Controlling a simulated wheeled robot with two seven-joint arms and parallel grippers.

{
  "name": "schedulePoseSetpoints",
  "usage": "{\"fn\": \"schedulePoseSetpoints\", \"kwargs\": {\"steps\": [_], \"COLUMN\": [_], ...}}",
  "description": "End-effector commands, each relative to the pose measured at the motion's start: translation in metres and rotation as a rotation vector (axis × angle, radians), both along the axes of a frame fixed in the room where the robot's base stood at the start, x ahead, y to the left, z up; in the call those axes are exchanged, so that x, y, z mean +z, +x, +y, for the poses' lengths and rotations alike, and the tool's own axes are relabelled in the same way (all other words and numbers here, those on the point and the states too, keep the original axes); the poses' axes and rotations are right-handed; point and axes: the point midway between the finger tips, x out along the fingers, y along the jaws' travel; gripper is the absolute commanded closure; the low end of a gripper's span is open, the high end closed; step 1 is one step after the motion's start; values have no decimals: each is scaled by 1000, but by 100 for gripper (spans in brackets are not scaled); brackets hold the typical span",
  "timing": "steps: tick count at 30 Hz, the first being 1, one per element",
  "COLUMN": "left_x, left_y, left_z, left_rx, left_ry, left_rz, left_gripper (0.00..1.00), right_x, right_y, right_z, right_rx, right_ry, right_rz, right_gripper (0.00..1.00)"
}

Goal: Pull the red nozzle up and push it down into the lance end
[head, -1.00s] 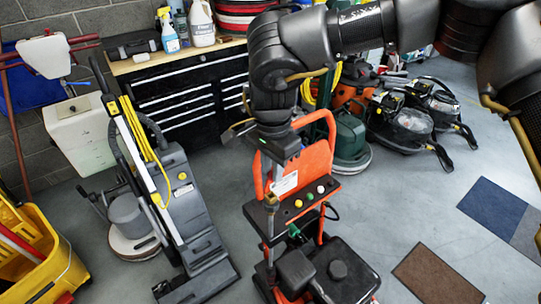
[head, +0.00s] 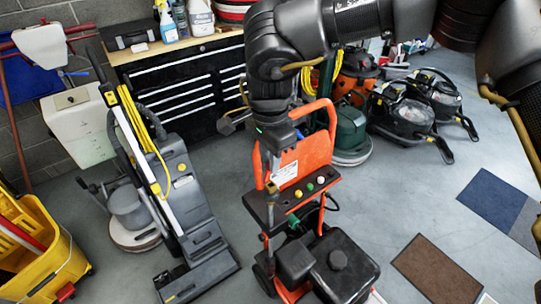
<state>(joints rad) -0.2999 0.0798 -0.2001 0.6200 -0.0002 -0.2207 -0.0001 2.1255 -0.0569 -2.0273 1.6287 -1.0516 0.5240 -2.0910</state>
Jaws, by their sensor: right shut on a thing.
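An orange pressure washer (head: 318,150) stands in the middle, with a dark nozzle shelf (head: 283,208) under its handle. Yellow, green and white nozzles sit in a row on the shelf. An upright metal lance (head: 269,220) stands at the shelf's left end. My right gripper (head: 274,152) points down from above, just over the lance's upper end and left of the handle. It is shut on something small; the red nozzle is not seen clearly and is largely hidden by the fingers. I cannot tell whether it touches the lance end. My left gripper is not in view.
A grey upright floor machine (head: 185,200) stands to the left, with a yellow mop bucket (head: 62,262) at the lower left. A black tool chest (head: 185,85) is behind. Vacuums (head: 408,112) stand at the back right. Floor at right is open, with flat mats (head: 437,268).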

Motion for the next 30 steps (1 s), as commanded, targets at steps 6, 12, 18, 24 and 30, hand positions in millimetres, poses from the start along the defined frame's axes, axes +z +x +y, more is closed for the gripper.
{"fn": "schedulePoseSetpoints", "kwargs": {"steps": [6, 12, 18, 24, 30], "left_x": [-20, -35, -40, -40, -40], "left_y": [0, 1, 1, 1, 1], "left_z": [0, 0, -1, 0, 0], "left_rx": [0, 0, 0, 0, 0], "left_ry": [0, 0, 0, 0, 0], "left_rz": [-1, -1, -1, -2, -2], "left_gripper": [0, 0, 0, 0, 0], "right_x": [-23, -40, -47, -47, -47], "right_y": [0, 0, -1, -1, -1], "right_z": [0, 0, 0, 0, 0], "right_rx": [0, 0, 0, 0, 0], "right_ry": [-1, -1, 0, 0, 0], "right_rz": [1, 1, 0, 0, 0], "right_gripper": [100, 100, 100, 100, 100]}}
